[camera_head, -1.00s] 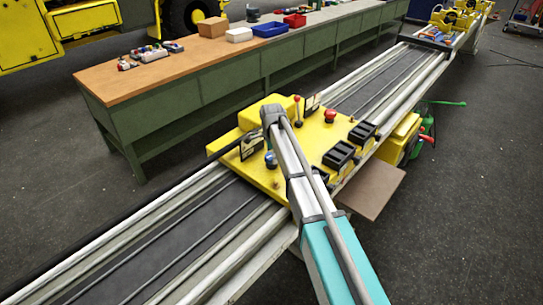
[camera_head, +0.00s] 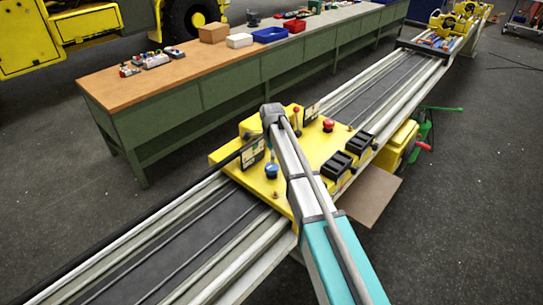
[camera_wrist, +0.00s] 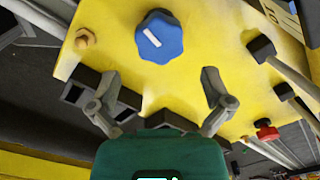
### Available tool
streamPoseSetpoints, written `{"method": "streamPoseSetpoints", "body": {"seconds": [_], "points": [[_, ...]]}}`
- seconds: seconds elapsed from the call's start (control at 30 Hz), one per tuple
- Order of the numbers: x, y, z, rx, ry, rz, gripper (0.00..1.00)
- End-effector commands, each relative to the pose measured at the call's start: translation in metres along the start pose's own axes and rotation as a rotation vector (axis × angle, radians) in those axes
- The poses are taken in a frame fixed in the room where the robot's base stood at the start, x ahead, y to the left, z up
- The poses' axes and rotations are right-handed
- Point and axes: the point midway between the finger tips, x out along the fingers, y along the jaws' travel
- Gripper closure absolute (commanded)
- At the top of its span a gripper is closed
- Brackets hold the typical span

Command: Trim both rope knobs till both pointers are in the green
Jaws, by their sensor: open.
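A yellow plate (camera_head: 312,150) sits across the rails and carries a blue knob (camera_head: 271,171) and a red knob (camera_head: 328,125). Two small gauges stand on it, one near the blue knob (camera_head: 252,153) and one farther back (camera_head: 311,113); their pointers are too small to read. In the wrist view, the blue knob (camera_wrist: 159,36) with its white mark lies beyond my gripper (camera_wrist: 160,82), whose fingers are open, empty and apart from it. The red knob (camera_wrist: 265,130) is at the lower right there. My arm hides part of the plate in the head view.
A red-balled lever (camera_head: 297,121) rises near the far gauge. Two black boxes (camera_head: 337,165) (camera_head: 360,143) stand on the plate's right side. A long green bench (camera_head: 225,97) runs behind the rails. Dark floor lies open at the right.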

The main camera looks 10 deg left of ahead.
Motion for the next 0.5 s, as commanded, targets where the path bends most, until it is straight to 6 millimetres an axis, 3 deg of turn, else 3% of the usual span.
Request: {"method": "streamPoseSetpoints", "body": {"seconds": [0.5], "points": [[-0.047,0.0,0.0,-0.001,0.0,0.0,0.0]]}}
